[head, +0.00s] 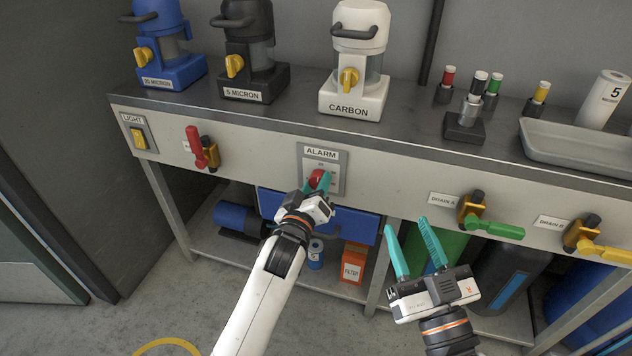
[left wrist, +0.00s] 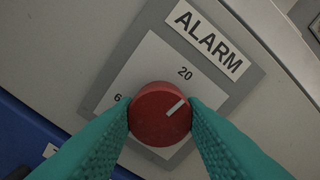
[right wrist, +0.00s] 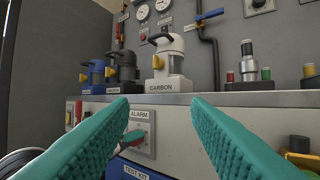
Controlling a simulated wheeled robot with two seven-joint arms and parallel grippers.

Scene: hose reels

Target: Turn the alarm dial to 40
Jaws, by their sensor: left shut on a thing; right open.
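The alarm dial (head: 316,177) is a red round knob on a pale plate labelled ALARM (head: 321,153), on the bench's front panel. My left gripper (head: 318,183) is shut on the dial, with a teal finger on each side of it. A figure starting with 6 shows left of the dial, partly hidden by a finger. No 40 mark is visible. My right gripper (head: 406,224) is open and empty, right of the dial and in front of the bench.
A red-handled valve (head: 197,147) and a light switch (head: 138,137) are left of the dial. Drain valves with green (head: 497,230) and yellow (head: 606,253) handles are at right. Filter housings, including the white CARBON one (head: 352,95), stand on the bench. A blue case lies below.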

